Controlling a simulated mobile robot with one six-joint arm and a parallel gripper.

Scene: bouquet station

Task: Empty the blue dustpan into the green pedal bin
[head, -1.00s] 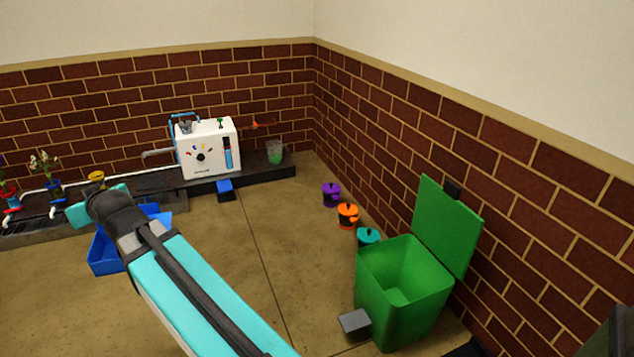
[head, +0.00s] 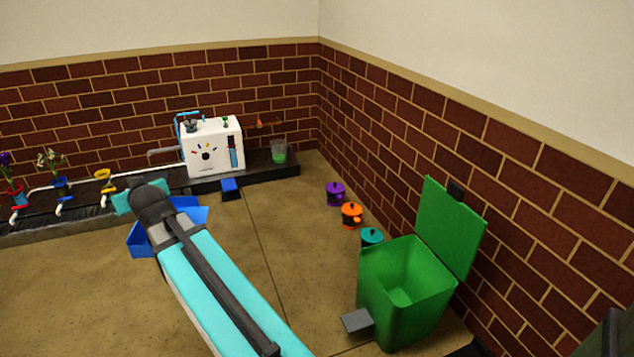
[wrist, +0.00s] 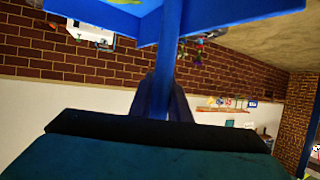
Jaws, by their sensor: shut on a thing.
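The blue dustpan (head: 140,242) is held off the floor at the left in the head view, partly hidden behind my arm. In the wrist view its pan (wrist: 235,14) fills the top and its handle (wrist: 169,55) runs down between my fingers. My gripper (wrist: 165,95) is shut on that handle. A little yellow-green shows at the pan's top edge; the contents are otherwise hidden. The green pedal bin (head: 405,300) stands at the right with its lid (head: 450,230) up and its grey pedal (head: 356,321) at the front left. The dustpan is well left of the bin.
Purple (head: 335,194), orange (head: 351,214) and teal (head: 371,237) lidded pots line the right wall behind the bin. A white machine (head: 212,147) and a green-filled beaker (head: 279,152) stand on the dark ledge at the back. Flowers in holders are at left. Floor between dustpan and bin is clear.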

